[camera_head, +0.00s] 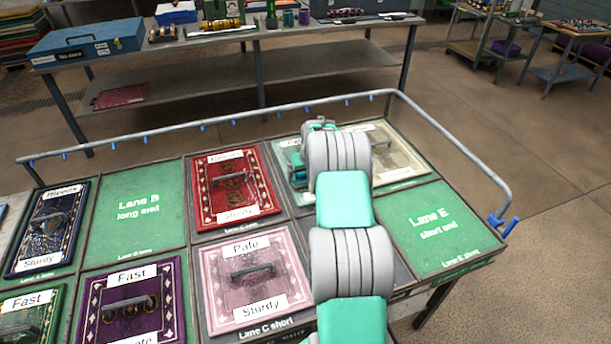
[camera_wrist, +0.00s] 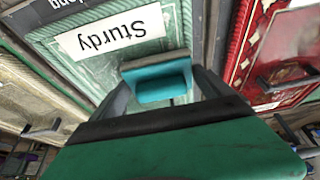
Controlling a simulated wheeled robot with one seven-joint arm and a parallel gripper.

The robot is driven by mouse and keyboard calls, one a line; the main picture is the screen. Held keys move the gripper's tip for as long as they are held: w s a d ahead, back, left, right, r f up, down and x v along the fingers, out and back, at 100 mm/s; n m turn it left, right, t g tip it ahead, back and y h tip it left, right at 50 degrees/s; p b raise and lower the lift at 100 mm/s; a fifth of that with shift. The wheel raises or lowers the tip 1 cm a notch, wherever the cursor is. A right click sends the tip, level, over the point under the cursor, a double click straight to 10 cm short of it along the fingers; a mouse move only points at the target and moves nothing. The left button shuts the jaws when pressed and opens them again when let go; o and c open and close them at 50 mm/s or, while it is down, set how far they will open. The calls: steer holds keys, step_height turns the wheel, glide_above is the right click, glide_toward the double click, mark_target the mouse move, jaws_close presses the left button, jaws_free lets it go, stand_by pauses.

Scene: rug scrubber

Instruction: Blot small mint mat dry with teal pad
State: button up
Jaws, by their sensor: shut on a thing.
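The mint mat (camera_head: 288,160) lies in the far row of the lane table, right of the red mat, and my arm covers much of it. In the wrist view the mint mat (camera_wrist: 100,70) shows a "Sturdy" label and a pale green middle. The teal pad (camera_wrist: 158,82) is a small block between the fingers of my gripper (camera_wrist: 162,85), which is shut on it. The pad is over the mint mat; I cannot tell whether it touches.
A red mat (camera_head: 232,187) with a raised handle lies left of the mint mat, and a cream mat (camera_head: 398,155) lies right. A pink mat (camera_head: 253,277) is in the near row. A grey rail (camera_head: 240,116) runs around the table's far edge. Lane E short end (camera_head: 432,228) is empty.

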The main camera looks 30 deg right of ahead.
step_height(320, 180, up, 4)
steer(key=shift+w+f, duration=0.1)
steer(key=shift+f, duration=0.15)
steer(key=d, duration=0.3)
steer(key=s+d+b, duration=0.1)
steer(key=d, duration=0.2)
steer(key=s+d+b, duration=0.1)
steer(key=d, duration=0.2)
steer(key=shift+s+r, duration=0.25)
steer(key=shift+r, duration=0.1)
steer(key=shift+s+d+f, duration=0.1)
steer(key=shift+f+b, duration=0.65)
steer(key=shift+f, duration=1.45)
steer(key=shift+f, duration=0.15)
steer(key=shift+f, duration=0.15)
steer(key=shift+s+f+b, duration=0.1)
steer(key=shift+f+b, duration=0.25)
steer(key=shift+b, duration=0.2)
